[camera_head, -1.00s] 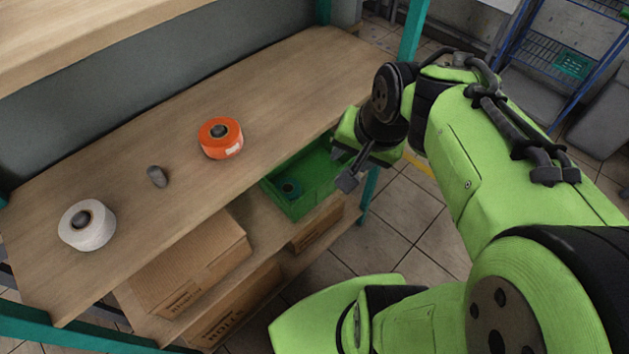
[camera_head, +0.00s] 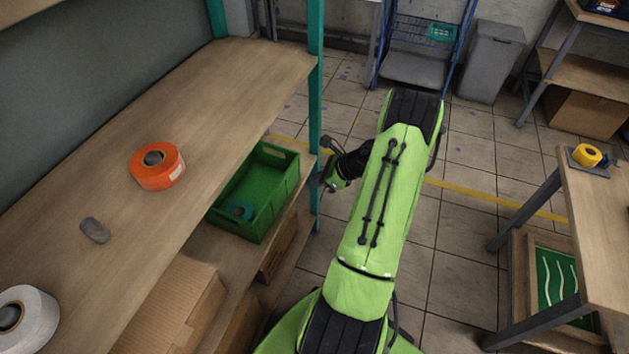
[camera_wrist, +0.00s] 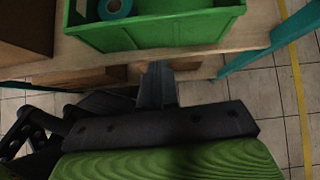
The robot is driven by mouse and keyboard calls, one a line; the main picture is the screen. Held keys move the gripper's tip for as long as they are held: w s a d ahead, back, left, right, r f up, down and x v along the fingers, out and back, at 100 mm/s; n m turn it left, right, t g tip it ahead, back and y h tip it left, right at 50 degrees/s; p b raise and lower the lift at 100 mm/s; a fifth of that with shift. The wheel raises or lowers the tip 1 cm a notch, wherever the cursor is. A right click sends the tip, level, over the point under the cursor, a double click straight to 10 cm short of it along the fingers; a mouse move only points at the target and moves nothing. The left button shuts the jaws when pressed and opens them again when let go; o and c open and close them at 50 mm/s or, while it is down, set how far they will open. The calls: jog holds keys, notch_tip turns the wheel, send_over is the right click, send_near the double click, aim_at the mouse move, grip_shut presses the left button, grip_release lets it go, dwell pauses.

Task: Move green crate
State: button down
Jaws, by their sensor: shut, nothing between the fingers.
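The green crate (camera_head: 262,213) sits on the lower shelf under the wooden worktop, at its right end. A teal roll (camera_head: 240,212) lies inside it. In the wrist view the crate (camera_wrist: 165,33) is at the top, with the teal roll (camera_wrist: 114,9) in its left part. My gripper (camera_head: 327,176) is just right of the crate in the head view, apart from it, near the teal post. In the wrist view my gripper (camera_wrist: 157,72) points toward the crate's near wall, its fingers shut together and empty.
Cardboard boxes (camera_head: 170,308) stand on the shelf left of the crate. An orange tape roll (camera_head: 158,176), a grey lump (camera_head: 95,230) and a white roll (camera_head: 25,318) lie on the worktop. A teal post (camera_head: 315,120) stands near my gripper. The tiled floor to the right is clear up to a table (camera_head: 600,215).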

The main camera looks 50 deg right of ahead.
aim_at(282, 184)
jog(key=w+a+f, duration=0.1)
jog(key=w, duration=0.1)
jog(key=w+f+b, duration=0.1)
jog(key=w, duration=0.1)
jog(key=w+a+f+b, duration=0.1)
jog(key=w, duration=0.1)
jog(key=shift+w+a+f, duration=0.15)
jog(key=shift+a+f, duration=0.15)
jog(key=shift+f, duration=0.1)
jog(key=shift+w+a+r, duration=0.1)
jog(key=shift+w+a, duration=0.05)
jog(key=shift+w, duration=0.25)
jog(key=shift+w+a, duration=0.1)
jog(key=shift+w, duration=0.1)
jog(key=w+a+p, duration=0.2)
jog(key=w+a, duration=0.2)
jog(key=w, duration=0.5)
jog(key=shift+d, duration=0.1)
